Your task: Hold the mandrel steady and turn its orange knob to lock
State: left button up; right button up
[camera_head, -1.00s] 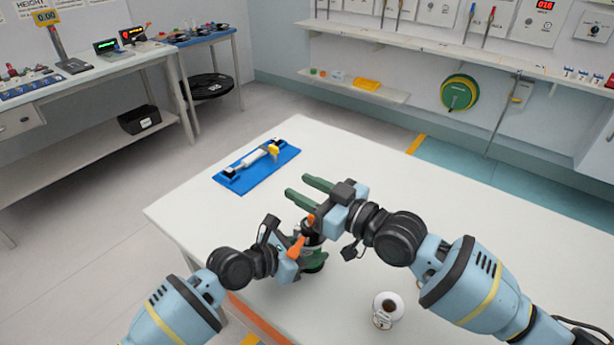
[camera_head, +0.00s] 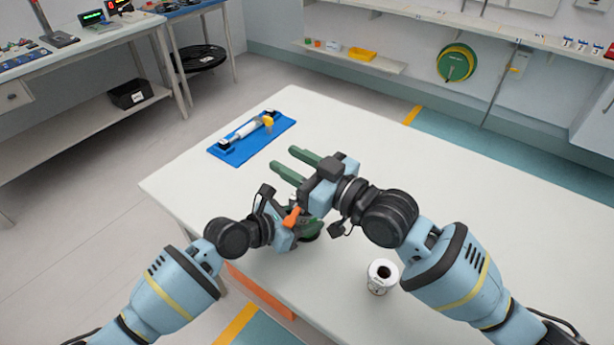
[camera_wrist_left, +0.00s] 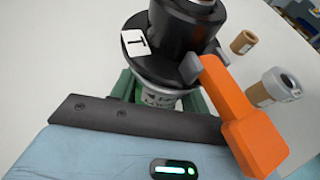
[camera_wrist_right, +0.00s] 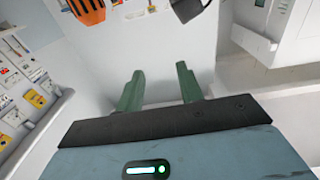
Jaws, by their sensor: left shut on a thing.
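The mandrel (camera_wrist_left: 165,45) is a black, stepped cylinder with a white T label and a grey collar, in the left wrist view. My left gripper (camera_wrist_left: 160,95) is shut around the collar, with a green finger on each side. An orange lever-like piece, apparently the knob (camera_wrist_left: 240,115), sticks out at the mandrel's right; it also shows in the head view (camera_head: 291,217). The mandrel is mostly hidden behind my arms there. My right gripper (camera_head: 286,159) is open and empty above the table, its green fingers apart; they show in the right wrist view (camera_wrist_right: 158,75).
A white roll (camera_head: 382,276) stands on the table (camera_head: 480,210) at the right. A blue mat (camera_head: 232,152) with a white and yellow tool lies at the back left. The left wrist view also shows a brown core (camera_wrist_left: 243,42). The table's right side is clear.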

pick_arm(q)
jog(key=shift+r, duration=0.1)
pick_arm(e)
jog(key=s+d+f+m+t+h, duration=0.55)
jog(key=s+d+f+h, duration=0.2)
jog(key=s, duration=0.25)
jog(key=x, duration=1.2)
jog(key=shift+w+a+f, duration=0.15)
jog(key=shift+w+f, duration=0.1)
grip_shut()
